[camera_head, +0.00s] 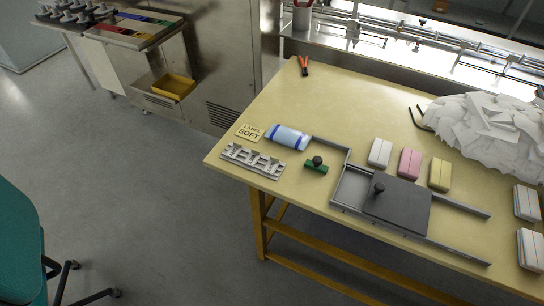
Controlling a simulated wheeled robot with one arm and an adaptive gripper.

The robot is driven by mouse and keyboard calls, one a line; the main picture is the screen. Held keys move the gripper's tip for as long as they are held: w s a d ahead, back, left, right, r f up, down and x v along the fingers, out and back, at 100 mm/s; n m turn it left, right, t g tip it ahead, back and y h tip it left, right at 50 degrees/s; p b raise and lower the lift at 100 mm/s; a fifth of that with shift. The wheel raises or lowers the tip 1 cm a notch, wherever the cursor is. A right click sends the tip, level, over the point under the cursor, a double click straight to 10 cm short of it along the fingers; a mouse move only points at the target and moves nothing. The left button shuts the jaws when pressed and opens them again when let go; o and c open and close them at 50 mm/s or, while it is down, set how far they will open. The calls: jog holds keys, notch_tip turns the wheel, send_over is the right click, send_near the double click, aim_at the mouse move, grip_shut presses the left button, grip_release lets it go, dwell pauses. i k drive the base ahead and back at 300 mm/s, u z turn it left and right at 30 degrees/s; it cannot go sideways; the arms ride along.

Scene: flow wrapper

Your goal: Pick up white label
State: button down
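A row of three small blocks, which look like stacks with a band, lies on the yellow table (330,105): a white one (380,153), a pink one (409,163) and a yellow one (440,174). Two more white stacks stand at the right edge, an upper one (526,203) and a lower one (531,249). A cream card reading "LABEL SOFT" (250,132) lies at the table's left corner. I cannot tell for certain which is the white label. My gripper is not in view.
A grey tray with a dark knobbed lid (402,205) sits in front of the row. A large heap of white pieces (490,135) lies behind right. A blue-white packet (287,137), green stamp (316,165) and grey rack (252,161) are at left. The table's back left is mostly clear.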

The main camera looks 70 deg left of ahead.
aim_at(273, 162)
jog(key=u, duration=0.45)
jog(key=k, duration=0.55)
jog(key=u, duration=1.25)
jog(key=i, duration=0.7)
jog(key=u, duration=0.95)
jog(key=k, duration=0.5)
jog(key=u, duration=1.05)
jog(key=i, duration=0.75)
jog(key=z, duration=0.45)
